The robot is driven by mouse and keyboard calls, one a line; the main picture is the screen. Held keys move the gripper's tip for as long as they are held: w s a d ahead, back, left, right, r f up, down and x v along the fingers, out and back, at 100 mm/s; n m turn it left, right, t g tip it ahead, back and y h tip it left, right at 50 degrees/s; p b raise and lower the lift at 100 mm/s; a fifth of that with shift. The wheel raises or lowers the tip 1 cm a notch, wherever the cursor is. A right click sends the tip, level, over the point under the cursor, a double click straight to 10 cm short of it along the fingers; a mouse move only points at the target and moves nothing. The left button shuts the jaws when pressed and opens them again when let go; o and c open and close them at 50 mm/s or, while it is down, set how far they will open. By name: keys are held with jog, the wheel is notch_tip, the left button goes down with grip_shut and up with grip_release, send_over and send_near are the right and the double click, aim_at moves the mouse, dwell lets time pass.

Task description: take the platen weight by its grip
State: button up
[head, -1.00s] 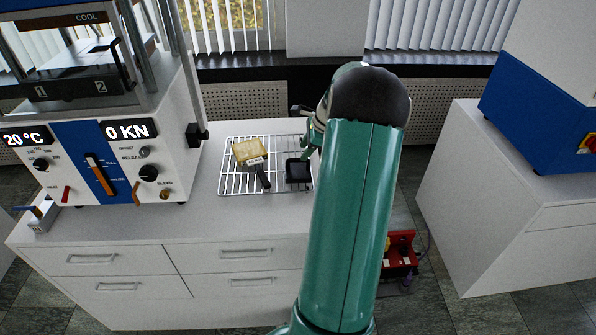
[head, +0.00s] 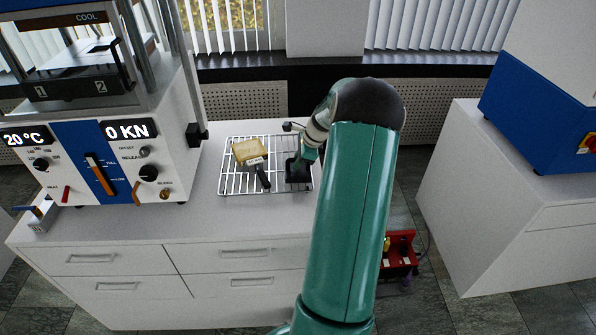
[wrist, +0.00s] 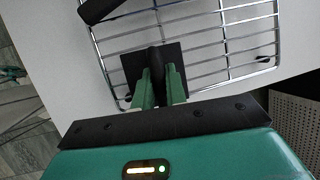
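The platen weight is a dark square plate with an upright black grip. It lies on the wire rack at the right in the head view (head: 297,173), partly behind my gripper. In the wrist view, the plate (wrist: 134,62) is below my fingers. The grip (wrist: 155,60) stands between the two green fingertips. My gripper (wrist: 159,76) has its fingers apart, one on each side of the grip. I see no clear closing on it, though contact is hard to judge. In the head view, my gripper (head: 303,157) reaches down over the plate.
The wire rack (head: 228,181) sits on the white cabinet (head: 215,222). A brush-like tool (head: 250,151) with a black handle lies left of the weight. A press (head: 165,120) stands further left. A red box (head: 398,255) is beside the cabinet on the floor.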

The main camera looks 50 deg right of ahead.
jog(key=shift+r, duration=0.1)
grip_shut()
jog(key=shift+r, duration=0.15)
